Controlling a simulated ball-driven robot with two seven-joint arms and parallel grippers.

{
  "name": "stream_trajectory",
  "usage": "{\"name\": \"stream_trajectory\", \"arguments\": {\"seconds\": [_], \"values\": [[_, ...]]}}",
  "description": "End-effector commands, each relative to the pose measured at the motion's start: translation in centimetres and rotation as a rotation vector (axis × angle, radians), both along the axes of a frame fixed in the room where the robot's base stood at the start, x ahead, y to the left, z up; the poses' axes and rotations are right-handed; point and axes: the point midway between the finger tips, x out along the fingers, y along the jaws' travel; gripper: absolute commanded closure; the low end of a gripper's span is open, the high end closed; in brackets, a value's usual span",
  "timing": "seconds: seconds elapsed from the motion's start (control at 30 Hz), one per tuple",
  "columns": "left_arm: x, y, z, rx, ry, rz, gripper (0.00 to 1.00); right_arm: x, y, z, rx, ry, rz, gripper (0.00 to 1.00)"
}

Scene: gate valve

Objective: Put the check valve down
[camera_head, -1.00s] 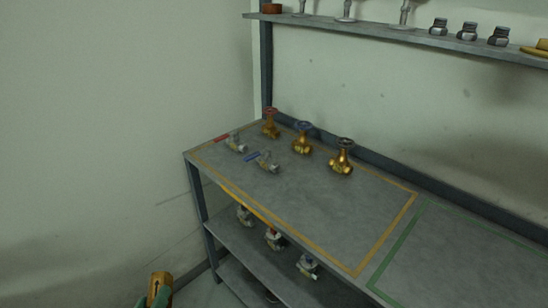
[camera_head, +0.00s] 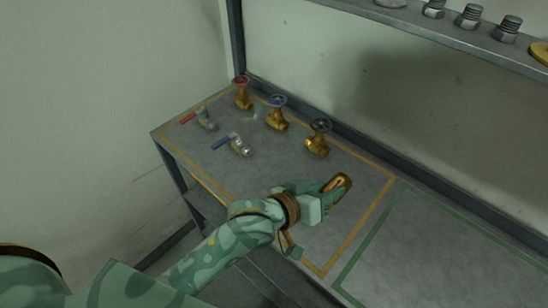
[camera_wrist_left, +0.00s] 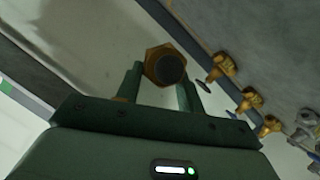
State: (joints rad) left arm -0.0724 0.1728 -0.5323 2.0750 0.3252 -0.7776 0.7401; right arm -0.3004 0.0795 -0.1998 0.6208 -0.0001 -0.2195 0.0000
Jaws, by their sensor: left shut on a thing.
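The brass check valve (camera_head: 341,184) is between the fingers of my left gripper (camera_head: 326,192), over the right part of the yellow-outlined area on the grey bench top (camera_head: 300,180). I cannot tell whether it touches the bench. In the left wrist view the check valve (camera_wrist_left: 166,66) shows its hexagonal end and dark round opening between the two green fingers (camera_wrist_left: 160,82). My left gripper is shut on it. My right gripper is in neither view.
Brass gate valves with a black wheel (camera_head: 318,140), a blue wheel (camera_head: 277,115) and a red wheel (camera_head: 242,94) stand behind. Ball valves with blue (camera_head: 240,148) and red (camera_head: 206,122) handles lie left. The green-outlined area (camera_head: 440,255) looks clear. A shelf (camera_head: 460,35) hangs above.

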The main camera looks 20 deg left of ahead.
Motion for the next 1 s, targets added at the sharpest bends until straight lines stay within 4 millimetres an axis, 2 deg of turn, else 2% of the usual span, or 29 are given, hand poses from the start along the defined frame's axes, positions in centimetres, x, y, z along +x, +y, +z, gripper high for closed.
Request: {"name": "stream_trajectory", "arguments": {"seconds": [0.13, 0.4, 0.6, 0.87, 1.0], "values": [[1.8, 2.3, -1.5, 0.005, -0.003, 0.0, 1.0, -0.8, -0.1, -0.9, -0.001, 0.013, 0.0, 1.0], [5.4, 6.9, -4.1, 0.005, -0.003, 0.004, 1.0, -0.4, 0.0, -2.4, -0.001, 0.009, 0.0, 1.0], [7.0, 8.8, -7.5, 0.002, 0.0, 0.003, 1.0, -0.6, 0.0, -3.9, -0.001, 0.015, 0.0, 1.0], [7.9, 9.9, -9.0, 0.0, -0.001, 0.002, 1.0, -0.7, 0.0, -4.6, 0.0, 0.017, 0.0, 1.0], [8.3, 10.5, -11.3, -0.002, 0.001, 0.003, 1.0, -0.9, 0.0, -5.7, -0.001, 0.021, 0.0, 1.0]]}}
